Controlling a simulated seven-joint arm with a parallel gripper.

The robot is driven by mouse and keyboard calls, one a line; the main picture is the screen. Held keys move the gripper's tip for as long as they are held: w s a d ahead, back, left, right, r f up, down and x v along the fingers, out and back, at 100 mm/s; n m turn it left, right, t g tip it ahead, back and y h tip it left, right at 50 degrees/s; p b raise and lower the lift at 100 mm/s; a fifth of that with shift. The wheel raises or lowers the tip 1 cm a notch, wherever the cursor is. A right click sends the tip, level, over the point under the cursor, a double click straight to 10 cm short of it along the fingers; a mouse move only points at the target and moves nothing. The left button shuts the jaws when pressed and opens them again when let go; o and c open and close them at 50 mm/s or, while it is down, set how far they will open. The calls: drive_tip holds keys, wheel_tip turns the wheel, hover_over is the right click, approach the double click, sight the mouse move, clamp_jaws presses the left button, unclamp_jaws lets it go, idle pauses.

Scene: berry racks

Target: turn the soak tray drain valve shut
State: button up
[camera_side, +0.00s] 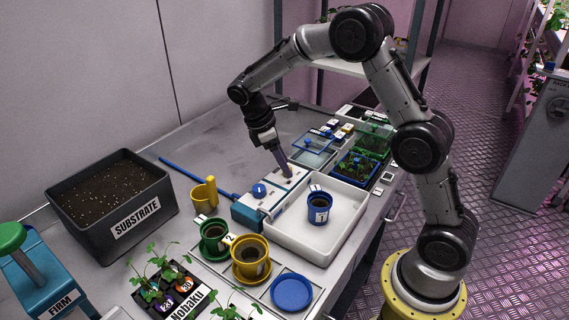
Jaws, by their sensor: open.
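The white soak tray (350,237) sits right of centre on the bench, with a blue pot (319,210) labelled 1 standing in it. A blue-and-white box (250,214) runs along the tray's left side. A round blue knob (259,190) stands on its top, and small markings show beside it. Which fitting is the drain valve I cannot tell for certain. My gripper (287,173) points down over the far end of the box, behind and right of the blue knob. It is open, and its fingertips are small and partly merged, so contact with anything there is unclear.
A yellow cup (204,196), a green pot (213,238) and a yellow pot (251,261) stand left of the tray. The substrate bin (68,219) is at far left. Seedling trays (357,172) lie behind the soak tray. Bare bench lies at the back left.

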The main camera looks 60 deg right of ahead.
drive_tip(key=shift+s+d+f, duration=0.1)
drive_tip(key=shift+d+f, duration=0.05)
drive_tip(key=shift+f, duration=0.2)
drive_tip(key=shift+c, duration=0.3)
clamp_jaws()
